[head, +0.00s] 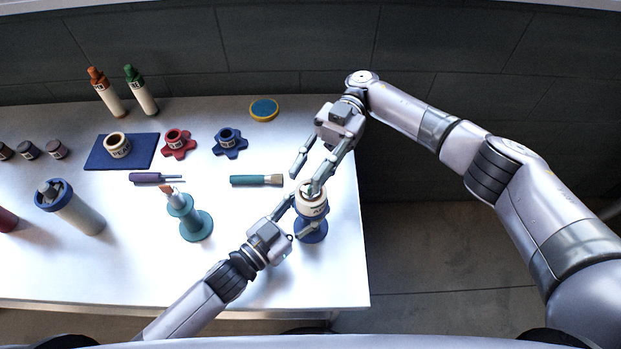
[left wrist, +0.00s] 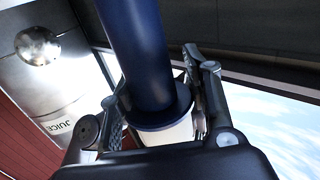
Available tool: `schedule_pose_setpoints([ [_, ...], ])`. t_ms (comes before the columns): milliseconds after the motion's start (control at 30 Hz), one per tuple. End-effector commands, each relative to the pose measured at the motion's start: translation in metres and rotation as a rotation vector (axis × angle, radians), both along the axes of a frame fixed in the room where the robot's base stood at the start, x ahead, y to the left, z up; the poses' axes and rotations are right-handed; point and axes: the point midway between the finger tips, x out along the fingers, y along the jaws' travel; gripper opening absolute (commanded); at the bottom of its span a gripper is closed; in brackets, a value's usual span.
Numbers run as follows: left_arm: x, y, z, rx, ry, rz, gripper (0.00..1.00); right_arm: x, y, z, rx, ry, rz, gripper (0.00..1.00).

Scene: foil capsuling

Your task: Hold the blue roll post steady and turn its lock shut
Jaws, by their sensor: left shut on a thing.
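The blue roll post (head: 312,232) stands upright near the table's right front edge, with a cream labelled roll (head: 311,202) on it. My left gripper (head: 287,213) reaches in from the left and is shut on the blue post. The left wrist view shows the blue post (left wrist: 143,50) between the two fingers (left wrist: 155,115), with a white part beyond its blue collar. My right gripper (head: 306,180) comes from above, fingers spread apart, one fingertip close to the post's top. The lock is small and mostly hidden there; I cannot tell its position or whether the fingertip touches it.
A teal post (head: 190,220) stands to the left. A brush (head: 258,180) lies just left of the roll. A blue star-shaped holder (head: 229,142), a red one (head: 178,143) and a blue mat (head: 93,158) are farther back. The table's right edge is close to the post.

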Motion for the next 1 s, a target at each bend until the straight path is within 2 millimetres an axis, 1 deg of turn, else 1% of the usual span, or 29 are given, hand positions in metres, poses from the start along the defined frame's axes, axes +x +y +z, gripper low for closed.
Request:
schedule_pose_setpoints([
  [33,0.001,0.001,0.0,0.003,-0.001,0.001,0.0,0.0,0.0,0.01,0.0,-0.004,0.0,0.25],
  [100,0.001,0.001,0.0,0.003,-0.001,0.001,0.0,0.0,0.0,0.022,0.001,-0.003,0.001,0.25],
  [200,0.001,0.001,0.0,0.003,-0.001,0.001,0.0,0.0,0.0,0.036,0.0,-0.002,-0.002,0.25],
  [300,0.001,0.001,0.0,0.002,-0.002,0.001,0.0,0.0,0.0,0.044,0.001,0.0,-0.001,0.25],
  [400,0.001,0.001,0.0,0.003,-0.001,0.001,0.0,0.0,0.0,0.047,-0.001,0.0,-0.001,0.25],
  [733,0.001,0.001,0.0,0.002,-0.002,0.001,0.0,0.0,0.0,0.049,-0.013,-0.019,0.004,0.25],
  [867,0.001,0.001,0.0,0.002,-0.002,0.001,0.0,-0.002,-0.001,0.052,-0.103,-0.152,0.034,0.25],
  [967,0.001,0.001,0.0,0.003,-0.001,0.001,0.0,0.0,-0.004,0.053,-0.226,-0.339,0.061,0.25],
  [1000,0.001,0.001,0.0,0.003,-0.001,0.001,0.0,0.002,-0.006,0.054,-0.278,-0.425,0.064,0.25],
])
